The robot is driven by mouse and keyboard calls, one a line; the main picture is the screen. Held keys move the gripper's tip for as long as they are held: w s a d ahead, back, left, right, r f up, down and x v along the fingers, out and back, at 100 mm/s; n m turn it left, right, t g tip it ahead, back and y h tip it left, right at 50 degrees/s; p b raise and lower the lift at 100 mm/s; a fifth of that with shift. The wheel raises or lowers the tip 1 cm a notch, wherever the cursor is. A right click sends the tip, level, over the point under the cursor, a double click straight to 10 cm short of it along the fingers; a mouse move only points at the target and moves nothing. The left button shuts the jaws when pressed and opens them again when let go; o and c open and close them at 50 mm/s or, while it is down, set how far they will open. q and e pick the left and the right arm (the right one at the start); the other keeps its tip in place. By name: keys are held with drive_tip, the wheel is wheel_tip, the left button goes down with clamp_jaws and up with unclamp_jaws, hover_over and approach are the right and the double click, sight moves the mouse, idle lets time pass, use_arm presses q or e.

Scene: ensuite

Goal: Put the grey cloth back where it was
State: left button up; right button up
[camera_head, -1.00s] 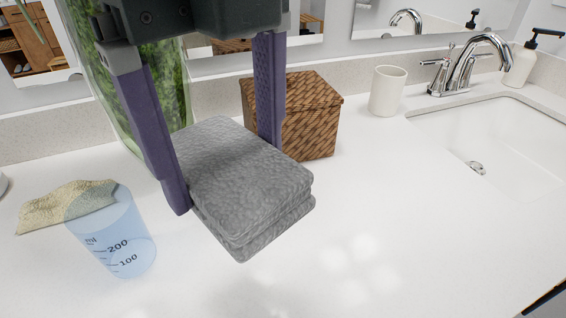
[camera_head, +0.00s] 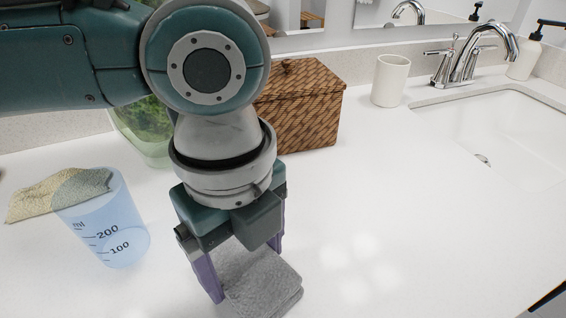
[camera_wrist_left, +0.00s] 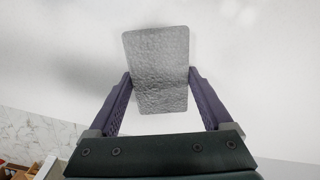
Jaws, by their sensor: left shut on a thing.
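The grey cloth (camera_head: 264,284) is a folded, textured stack at the bottom middle of the head view, over the white counter. My left gripper (camera_head: 248,272) is shut on it, with one purple finger at each side. The cloth also shows in the left wrist view (camera_wrist_left: 158,72), between the two fingers of the left gripper (camera_wrist_left: 160,80). I cannot tell whether its underside touches the counter. My arm hides part of the counter behind it. My right gripper is not in view.
A blue measuring cup (camera_head: 112,232) with a yellowish cloth (camera_head: 40,196) over its rim stands at left. A woven box (camera_head: 305,110), a green glass vase (camera_head: 145,130) and a white cup (camera_head: 390,80) stand behind. The sink (camera_head: 500,130) is at right. The counter's middle right is clear.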

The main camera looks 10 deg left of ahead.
use_arm(q)
drive_tip(key=shift+f, duration=0.15)
drive_tip(key=o, duration=1)
